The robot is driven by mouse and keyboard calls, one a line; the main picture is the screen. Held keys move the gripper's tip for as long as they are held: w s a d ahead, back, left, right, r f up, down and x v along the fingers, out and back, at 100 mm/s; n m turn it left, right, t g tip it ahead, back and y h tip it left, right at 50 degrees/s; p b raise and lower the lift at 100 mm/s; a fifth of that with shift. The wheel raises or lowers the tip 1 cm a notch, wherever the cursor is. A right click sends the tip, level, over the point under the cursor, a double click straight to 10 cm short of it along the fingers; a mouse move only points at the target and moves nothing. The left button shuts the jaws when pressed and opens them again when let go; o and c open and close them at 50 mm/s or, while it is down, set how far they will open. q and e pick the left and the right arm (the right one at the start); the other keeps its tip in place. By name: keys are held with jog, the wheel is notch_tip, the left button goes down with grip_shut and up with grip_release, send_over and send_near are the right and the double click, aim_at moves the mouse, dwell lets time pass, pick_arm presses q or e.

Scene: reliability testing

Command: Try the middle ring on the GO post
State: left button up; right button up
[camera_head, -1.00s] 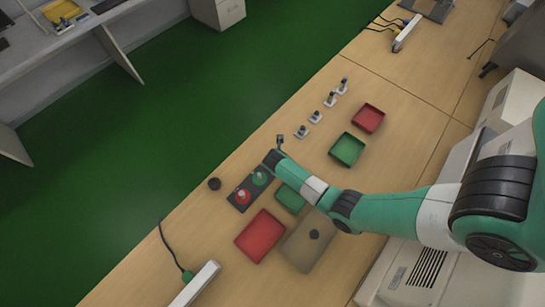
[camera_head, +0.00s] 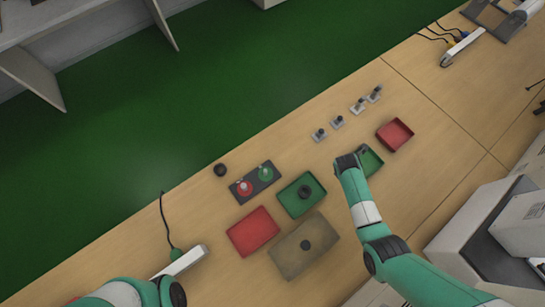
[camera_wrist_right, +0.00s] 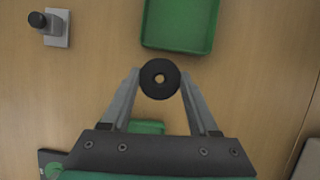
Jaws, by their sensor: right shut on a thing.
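A dark plate (camera_head: 254,182) carries a green post (camera_head: 265,173), likely the GO post, and a red post (camera_head: 245,187). No ring is visible on either. My right gripper (camera_head: 346,162) is right of the plate, near the far green tray (camera_head: 371,160). In the right wrist view it is shut on a black ring (camera_wrist_right: 147,80), held between the fingertips. Another black ring (camera_head: 305,191) lies in the near green tray (camera_head: 286,203), one (camera_head: 305,244) on the brown tray (camera_head: 286,262), and a dark ring-like piece (camera_head: 220,170) left of the plate. Part of my left arm shows; its gripper does not.
Red trays stand at the front (camera_head: 253,232) and far right (camera_head: 395,135). Several small grey fixtures with dark pegs (camera_head: 337,122) line the table's far edge. A white power strip (camera_head: 180,262) with a cable lies at the left. Table between fixtures and trays is clear.

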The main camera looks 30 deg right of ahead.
dwell(0.5)
jog(key=shift+s+a+r+p, duration=0.1)
jog(key=shift+s+r+p, duration=0.1)
jog(key=shift+r+p, duration=0.55)
jog(key=shift+s+r+p, duration=0.3)
jog(key=shift+r+p, duration=0.25)
jog(key=shift+p, duration=0.25)
jog(key=shift+w+r, duration=0.1)
jog(key=shift+r, duration=0.05)
